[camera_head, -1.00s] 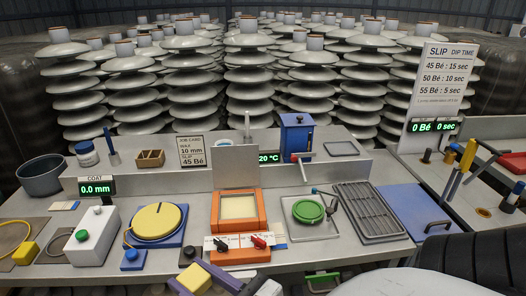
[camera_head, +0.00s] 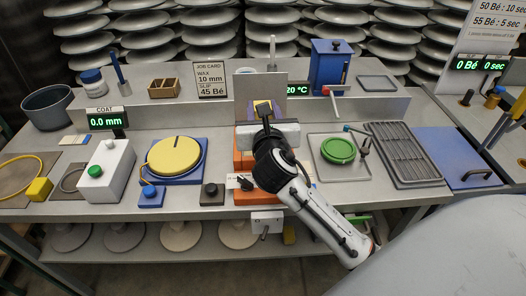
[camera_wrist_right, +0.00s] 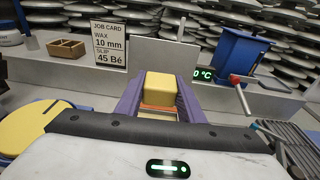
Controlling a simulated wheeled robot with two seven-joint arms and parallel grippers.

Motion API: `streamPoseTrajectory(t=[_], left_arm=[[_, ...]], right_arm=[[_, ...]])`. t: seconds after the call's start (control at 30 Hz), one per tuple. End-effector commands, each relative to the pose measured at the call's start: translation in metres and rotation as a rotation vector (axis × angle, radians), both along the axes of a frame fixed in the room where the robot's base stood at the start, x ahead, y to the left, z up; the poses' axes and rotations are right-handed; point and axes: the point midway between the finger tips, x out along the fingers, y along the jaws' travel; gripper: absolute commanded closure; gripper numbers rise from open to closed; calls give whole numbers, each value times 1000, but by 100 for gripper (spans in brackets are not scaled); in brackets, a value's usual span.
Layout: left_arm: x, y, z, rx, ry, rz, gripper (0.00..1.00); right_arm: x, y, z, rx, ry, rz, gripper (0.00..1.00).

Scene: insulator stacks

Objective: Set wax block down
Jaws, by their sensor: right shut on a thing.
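My right gripper (camera_head: 263,110) is shut on the yellow wax block (camera_wrist_right: 161,88), which sits between its two purple fingers in the right wrist view. In the head view the gripper and block are over the orange heater (camera_head: 243,160), in front of its upright grey plate (camera_head: 272,84). My right wrist and forearm hide most of the heater, including its square opening. In the wrist view an orange edge (camera_wrist_right: 158,107) shows just below the block; I cannot tell whether they touch. My left gripper is not in view.
Left of the heater are a yellow turntable (camera_head: 174,155) and a white box with a green button (camera_head: 106,170). Right are a green disc on a tray (camera_head: 338,150) and a slatted rack (camera_head: 403,152). A blue tank (camera_head: 328,66) stands behind.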

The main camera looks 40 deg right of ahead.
Motion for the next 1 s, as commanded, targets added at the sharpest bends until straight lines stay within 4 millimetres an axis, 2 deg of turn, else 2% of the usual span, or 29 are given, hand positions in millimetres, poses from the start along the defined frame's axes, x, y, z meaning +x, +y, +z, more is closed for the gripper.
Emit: streamPoseTrajectory(t=[0.13, 0.33, 0.57, 0.8, 1.0], left_arm=[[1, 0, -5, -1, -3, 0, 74], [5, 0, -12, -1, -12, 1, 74], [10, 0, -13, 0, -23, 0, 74], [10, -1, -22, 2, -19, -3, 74], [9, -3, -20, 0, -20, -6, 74]], right_arm=[[11, -7, -6, -1, 2, -30, 87], [11, -8, -45, -2, 5, -32, 87], [11, -8, -64, -1, 1, -31, 87], [11, -7, -96, -1, 2, -30, 87], [11, -7, -96, -2, -1, -29, 87]])
